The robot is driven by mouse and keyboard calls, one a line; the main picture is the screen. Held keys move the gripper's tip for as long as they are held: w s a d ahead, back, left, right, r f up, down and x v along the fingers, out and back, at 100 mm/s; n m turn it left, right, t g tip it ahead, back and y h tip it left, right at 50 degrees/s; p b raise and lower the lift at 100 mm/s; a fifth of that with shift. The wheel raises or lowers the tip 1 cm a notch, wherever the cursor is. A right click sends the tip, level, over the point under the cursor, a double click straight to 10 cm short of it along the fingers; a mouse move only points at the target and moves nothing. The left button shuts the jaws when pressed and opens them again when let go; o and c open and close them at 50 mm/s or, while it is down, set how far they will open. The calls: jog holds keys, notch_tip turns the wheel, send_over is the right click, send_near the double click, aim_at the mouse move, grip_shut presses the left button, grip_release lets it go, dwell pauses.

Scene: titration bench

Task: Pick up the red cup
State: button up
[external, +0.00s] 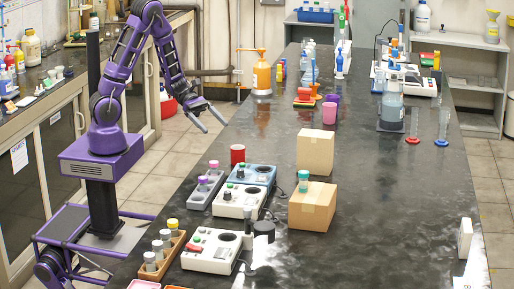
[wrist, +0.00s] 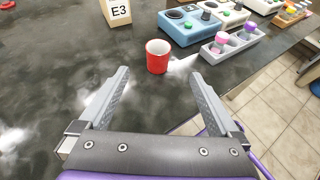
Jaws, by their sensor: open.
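The red cup (external: 237,155) stands upright on the black bench near its left edge, behind the grey vial rack. In the wrist view the red cup (wrist: 157,57) is upright with its white inside showing, ahead of the fingertips and roughly between their lines. My gripper (external: 214,122) is open and empty, above and to the left of the cup in the external view, apart from it. In the wrist view the two fingers of my gripper (wrist: 160,78) are spread wide, with bare bench between them.
A grey vial rack (wrist: 229,45) with pink and purple caps and a blue device (wrist: 189,25) stand close to the cup. A cardboard box (external: 315,152) stands to its right. Bench behind the cup is mostly clear. The bench edge and floor lie close on the left in the external view.

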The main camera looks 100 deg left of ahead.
jog(key=b, duration=0.1)
send_near(242, 154)
jog(key=w+d+f, duration=0.2)
jog(key=shift+w+f, duration=0.4)
jog(key=shift+w+r+x, duration=0.15)
jog(key=shift+x, duration=1.4)
jog(key=shift+w+r+x, duration=0.15)
jog(key=shift+r+x, duration=0.05)
jog(key=shift+x, duration=1.35)
jog(key=shift+a, duration=0.15)
jog(key=c, duration=1.4)
